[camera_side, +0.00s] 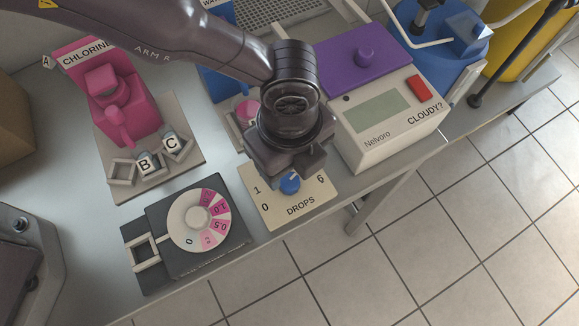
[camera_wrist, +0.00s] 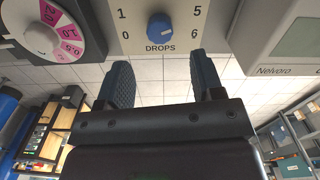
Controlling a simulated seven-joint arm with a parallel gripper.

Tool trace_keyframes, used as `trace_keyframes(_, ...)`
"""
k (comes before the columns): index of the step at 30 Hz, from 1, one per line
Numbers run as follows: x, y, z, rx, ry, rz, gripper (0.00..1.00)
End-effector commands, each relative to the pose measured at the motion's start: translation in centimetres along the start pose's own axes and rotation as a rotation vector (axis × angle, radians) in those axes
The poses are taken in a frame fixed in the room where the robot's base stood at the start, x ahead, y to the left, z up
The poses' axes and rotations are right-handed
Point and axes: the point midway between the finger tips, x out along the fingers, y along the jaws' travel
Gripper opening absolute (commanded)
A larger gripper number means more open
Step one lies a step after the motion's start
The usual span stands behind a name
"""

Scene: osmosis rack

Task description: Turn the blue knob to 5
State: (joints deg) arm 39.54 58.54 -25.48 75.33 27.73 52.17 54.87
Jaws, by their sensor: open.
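The blue knob (camera_side: 289,183) sits on a cream DROPS panel (camera_side: 270,208) near the table's front edge. In the wrist view the knob (camera_wrist: 160,28) is at the top centre, with 0 and 1 on its left and 5 and 6 on its right. A small pale mark shows near the knob's upper edge; its exact setting is hard to read. My gripper (camera_side: 290,160) hangs over the back of the panel in the side view. In the wrist view my gripper (camera_wrist: 162,78) is open and empty, its two fingers apart and below the knob in the picture, not touching it.
A white Nelvoro box (camera_side: 385,120) with a purple lid (camera_side: 340,62) stands right of the panel. A dark dial unit (camera_side: 225,243) lies to its left. A pink chlorine device (camera_side: 115,95) and cubes B and C (camera_side: 172,146) are behind left. Floor lies beyond the front edge.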

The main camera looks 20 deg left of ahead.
Motion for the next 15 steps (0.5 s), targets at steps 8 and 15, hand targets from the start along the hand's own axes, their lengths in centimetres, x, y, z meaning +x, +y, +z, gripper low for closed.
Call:
trace_keyframes(8,-4.8,0.0,0.0,0.000,0.001,-0.001,0.61)
trace_keyframes(15,-5.7,0.0,0.0,0.000,0.000,0.002,0.61)
